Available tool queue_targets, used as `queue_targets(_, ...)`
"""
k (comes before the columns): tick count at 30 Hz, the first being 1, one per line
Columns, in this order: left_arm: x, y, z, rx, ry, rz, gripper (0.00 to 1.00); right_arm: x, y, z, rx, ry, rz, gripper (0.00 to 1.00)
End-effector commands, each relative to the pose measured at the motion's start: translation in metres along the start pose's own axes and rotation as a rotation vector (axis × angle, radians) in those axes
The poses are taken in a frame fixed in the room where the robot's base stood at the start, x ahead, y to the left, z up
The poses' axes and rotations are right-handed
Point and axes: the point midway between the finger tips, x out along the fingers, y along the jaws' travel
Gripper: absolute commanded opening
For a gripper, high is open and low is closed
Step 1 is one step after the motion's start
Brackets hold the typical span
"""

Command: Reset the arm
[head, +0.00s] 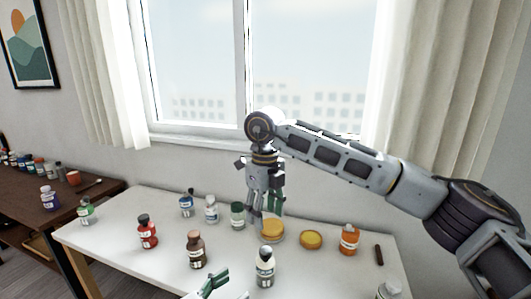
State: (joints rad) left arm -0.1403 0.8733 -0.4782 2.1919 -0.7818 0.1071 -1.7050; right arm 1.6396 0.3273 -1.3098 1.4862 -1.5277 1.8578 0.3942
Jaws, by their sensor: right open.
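My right arm comes in from the right and reaches across the white table (130,262). My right gripper (264,212) points down near the table's back edge, open, with nothing seen between its fingers. It is close to a green-labelled bottle (237,216) and a stack of yellow round lids (272,231); I cannot tell whether it touches either. Part of my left gripper (210,284) shows at the bottom edge, with a green finger and a pale body. The rest of it is out of frame, so its opening is unclear.
A red bottle (147,232), a brown bottle (195,250), a grey bottle (265,268), an orange bottle (349,240), a single yellow lid (311,240) and a dark stick (379,255) are on the table. A dark side table (75,202) stands left. The window (200,70) is behind.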

Motion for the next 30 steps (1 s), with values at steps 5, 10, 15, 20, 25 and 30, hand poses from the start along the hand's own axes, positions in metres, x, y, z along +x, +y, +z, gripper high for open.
queue_targets(5, 0.0, 0.0, 0.013, 0.0, 0.0, 0.0, 0.75, -0.013, 0.0, 0.0, 0.0, 0.0, 0.0, 0.55)
queue_targets(10, 0.0, 0.0, 0.031, 0.0, 0.0, 0.0, 0.75, -0.031, 0.0, 0.0, 0.0, 0.0, 0.0, 0.55)
queue_targets(15, 0.0, 0.0, 0.05, 0.0, 0.0, 0.0, 0.75, -0.05, 0.0, 0.0, 0.0, 0.0, 0.0, 0.55)
queue_targets(20, 0.0, 0.0, 0.066, 0.0, 0.0, 0.0, 0.75, -0.065, 0.0, 0.0, 0.0, 0.0, 0.0, 0.55)
queue_targets(25, 0.0, 0.0, 0.077, 0.0, 0.0, 0.0, 0.75, -0.077, 0.0, 0.0, 0.0, 0.0, 0.0, 0.55)
queue_targets(30, 0.0, 0.0, 0.086, 0.0, 0.0, 0.0, 0.75, -0.086, 0.0, 0.0, 0.0, 0.0, 0.0, 0.55)
